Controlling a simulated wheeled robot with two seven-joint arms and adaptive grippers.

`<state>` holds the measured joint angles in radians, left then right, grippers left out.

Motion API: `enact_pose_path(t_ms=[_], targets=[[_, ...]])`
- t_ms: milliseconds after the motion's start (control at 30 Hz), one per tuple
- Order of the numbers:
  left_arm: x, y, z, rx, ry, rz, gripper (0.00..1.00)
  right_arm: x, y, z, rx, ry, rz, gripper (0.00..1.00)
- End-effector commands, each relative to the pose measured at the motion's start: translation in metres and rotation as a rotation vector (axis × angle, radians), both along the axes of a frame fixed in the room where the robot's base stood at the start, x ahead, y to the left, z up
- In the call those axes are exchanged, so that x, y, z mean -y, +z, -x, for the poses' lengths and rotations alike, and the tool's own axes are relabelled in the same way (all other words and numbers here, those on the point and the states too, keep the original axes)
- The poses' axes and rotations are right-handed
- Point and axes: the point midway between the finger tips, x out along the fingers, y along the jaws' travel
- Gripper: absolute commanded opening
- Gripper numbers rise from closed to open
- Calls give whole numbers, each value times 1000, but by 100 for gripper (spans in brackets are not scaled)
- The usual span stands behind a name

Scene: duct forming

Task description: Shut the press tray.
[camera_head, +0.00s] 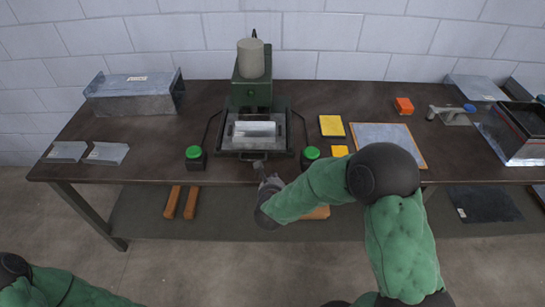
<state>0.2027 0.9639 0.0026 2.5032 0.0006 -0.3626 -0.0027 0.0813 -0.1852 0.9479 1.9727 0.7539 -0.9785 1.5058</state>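The green press (252,93) with a grey cylinder on top stands at the back middle of the table. Its dark press tray (228,141) is out in front of the press body, with a bent sheet-metal piece (254,129) lying in it. A small handle shows at the middle of the tray's front edge. My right gripper (261,172) is at this handle, low in front of the tray; whether it touches the handle or how far its fingers are apart is too small to tell. Of my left arm only a part shows at the bottom left; its gripper is out of view.
Green buttons (194,152) on black boxes flank the tray, the right one (311,153) close to my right forearm. Yellow pads (331,126) and a metal sheet on a board (380,138) lie to the right. A metal duct (135,94) and bent pieces (106,153) lie at left.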

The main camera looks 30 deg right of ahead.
Motion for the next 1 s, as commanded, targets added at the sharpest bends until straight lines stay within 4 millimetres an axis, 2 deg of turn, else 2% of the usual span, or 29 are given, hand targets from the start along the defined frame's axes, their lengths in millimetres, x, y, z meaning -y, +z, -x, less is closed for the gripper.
enact_pose_path(t_ms=[33, 100, 300, 400, 667, 1000], targets=[[0, 19, 0, 0, 0, 0, 40, 3, 15, -2, 28, -70, -114, 0], [0, 31, 0, 1, 0, 0, 40, 6, 21, -3, 71, -175, -281, 0], [0, 57, 0, 0, 0, 0, 40, 4, 35, -7, 177, -438, -667, 0], [0, 63, 0, 0, 0, 0, 40, 3, 39, -9, 211, -523, -780, 0], [0, 62, 0, 0, 0, 0, 40, 4, 31, -16, 233, -581, -858, 0], [0, 49, 0, 0, 0, 0, 40, 25, -9, -49, 233, -581, -854, 0]])
